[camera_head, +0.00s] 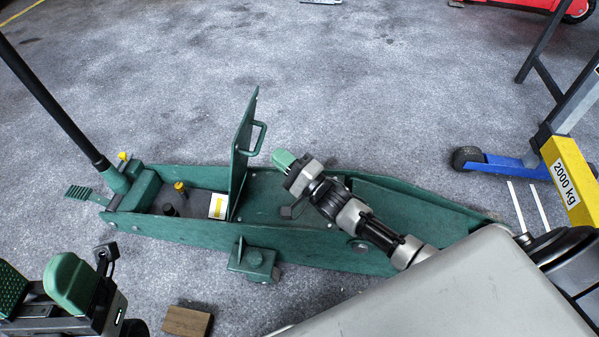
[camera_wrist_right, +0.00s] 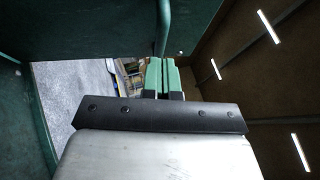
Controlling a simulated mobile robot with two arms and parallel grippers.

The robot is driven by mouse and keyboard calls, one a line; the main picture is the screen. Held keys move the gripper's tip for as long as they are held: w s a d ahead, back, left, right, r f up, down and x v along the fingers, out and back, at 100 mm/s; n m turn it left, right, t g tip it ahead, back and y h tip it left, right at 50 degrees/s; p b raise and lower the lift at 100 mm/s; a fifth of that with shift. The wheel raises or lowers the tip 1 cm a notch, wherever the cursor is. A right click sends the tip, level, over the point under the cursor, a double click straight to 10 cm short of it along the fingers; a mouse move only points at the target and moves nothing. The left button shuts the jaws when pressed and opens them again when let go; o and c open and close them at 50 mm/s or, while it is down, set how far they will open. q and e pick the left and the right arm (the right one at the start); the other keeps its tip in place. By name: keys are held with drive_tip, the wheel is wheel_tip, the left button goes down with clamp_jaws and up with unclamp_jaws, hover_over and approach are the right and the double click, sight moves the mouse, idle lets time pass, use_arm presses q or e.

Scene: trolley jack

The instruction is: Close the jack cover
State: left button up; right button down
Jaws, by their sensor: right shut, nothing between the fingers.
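The green trolley jack (camera_head: 310,240) lies across the floor in the head view. Its cover (camera_head: 243,150) stands upright, open, with a loop handle (camera_head: 259,138) on its right face. My right gripper (camera_head: 284,160) is just right of the cover, near the handle, with its green fingertips shut and nothing between them. In the right wrist view the shut fingers (camera_wrist_right: 161,75) point towards the handle bar (camera_wrist_right: 162,28); I cannot tell if they touch it. My left gripper (camera_head: 70,283) is at the lower left, apart from the jack, with a gap between its green fingers.
The jack's black lever (camera_head: 55,105) rises at the left. Yellow-capped parts (camera_head: 180,187) and a label (camera_head: 218,206) show in the uncovered bay. A wooden block (camera_head: 187,322) lies in front. A blue and yellow lifting frame (camera_head: 570,180) stands at the right.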

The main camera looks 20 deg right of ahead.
drive_tip(key=a, duration=0.1)
drive_tip(key=a+r, duration=0.1)
drive_tip(key=shift+w+a, duration=0.25)
drive_tip(key=shift+a, duration=0.05)
drive_tip(key=shift+r, duration=0.1)
